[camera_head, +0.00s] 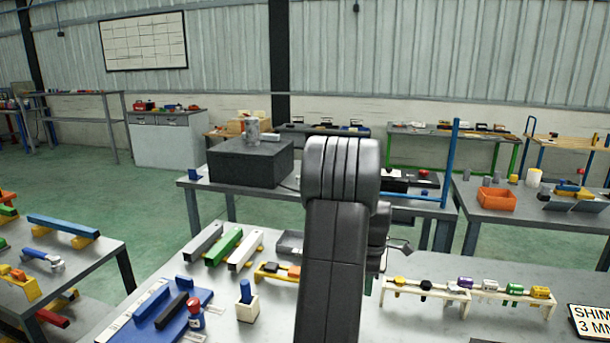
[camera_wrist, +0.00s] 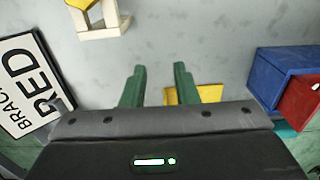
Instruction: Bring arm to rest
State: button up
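My arm (camera_head: 336,230) rises in the middle of the head view over the near grey table (camera_head: 440,325). It hides part of the tabletop. In the wrist view my gripper (camera_wrist: 158,78) shows two dark green fingers standing apart, with bare grey surface between their tips. They hold nothing. A yellow piece (camera_wrist: 208,94) shows beyond the right finger; whether they touch cannot be told. In the head view the fingers are mostly hidden behind my arm.
The wrist view shows a label sign (camera_wrist: 32,85), a blue block (camera_wrist: 280,75) and a white-and-yellow stand (camera_wrist: 98,18). In the head view, coloured bars (camera_head: 224,246), a blue tray (camera_head: 165,325) and a rack of small parts (camera_head: 425,292) lie around my arm. A black box (camera_head: 250,163) stands behind.

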notch_tip(320, 180, down, 6)
jog(key=shift+w+a+f+p, duration=0.1)
jog(key=shift+f+p, duration=0.1)
jog(key=shift+p, duration=0.2)
jog(key=shift+r, duration=0.4)
jog(key=shift+s+a, duration=0.1)
jog(key=shift+s, duration=0.1)
